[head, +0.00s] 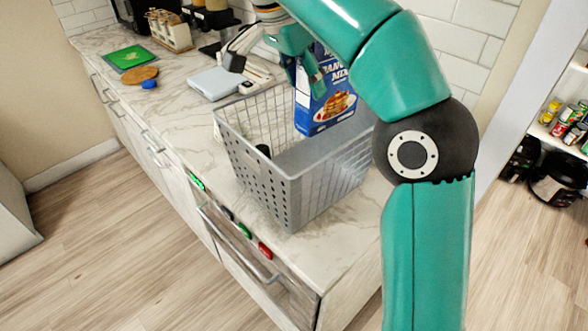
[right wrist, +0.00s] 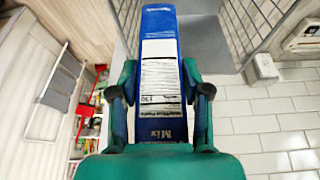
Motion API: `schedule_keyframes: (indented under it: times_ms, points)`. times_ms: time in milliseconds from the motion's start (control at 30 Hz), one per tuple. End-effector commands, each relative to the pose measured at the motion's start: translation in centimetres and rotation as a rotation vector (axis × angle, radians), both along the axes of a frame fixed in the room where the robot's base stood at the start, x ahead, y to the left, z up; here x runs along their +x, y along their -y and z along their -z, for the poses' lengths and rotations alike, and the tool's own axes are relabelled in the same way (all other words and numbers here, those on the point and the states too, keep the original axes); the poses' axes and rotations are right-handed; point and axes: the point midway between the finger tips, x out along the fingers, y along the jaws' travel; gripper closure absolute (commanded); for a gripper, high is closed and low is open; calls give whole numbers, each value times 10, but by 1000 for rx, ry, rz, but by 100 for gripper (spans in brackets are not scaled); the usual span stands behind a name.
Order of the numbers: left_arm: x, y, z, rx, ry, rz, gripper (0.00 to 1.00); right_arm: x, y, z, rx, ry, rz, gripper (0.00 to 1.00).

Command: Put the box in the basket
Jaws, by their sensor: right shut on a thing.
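The box is a blue pancake mix carton (head: 325,112) with a picture of pancakes on its front. The grey mesh basket (head: 292,195) stands on the marble counter. My right gripper (head: 307,72) is shut on the upper part of the carton, which hangs roughly upright over the basket's opening. Its lower end looks to be at or just below the rim; I cannot tell how deep. In the right wrist view the carton (right wrist: 160,78) sits between the two teal fingers, with grey basket walls beyond it. My left gripper is not in view.
A small dark thing (head: 263,150) shows in the basket. A tiled wall (head: 480,45) stands behind. Shelves with cans (head: 570,122) are at the right.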

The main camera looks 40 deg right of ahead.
Motion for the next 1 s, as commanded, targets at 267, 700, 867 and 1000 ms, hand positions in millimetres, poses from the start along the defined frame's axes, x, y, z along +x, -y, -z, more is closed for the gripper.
schedule_keyframes:
  times_ms: [267, 700, 867, 1000]
  points:
    - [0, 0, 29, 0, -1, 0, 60, 0, 0, 63, -1, -3, -3, 100]
    - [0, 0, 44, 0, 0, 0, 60, 0, 0, 150, -1, 0, -1, 100]
    - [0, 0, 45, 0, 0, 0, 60, 0, 0, 159, -1, 0, -1, 100]
    - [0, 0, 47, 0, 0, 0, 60, 0, 0, 177, -1, -2, 1, 100]
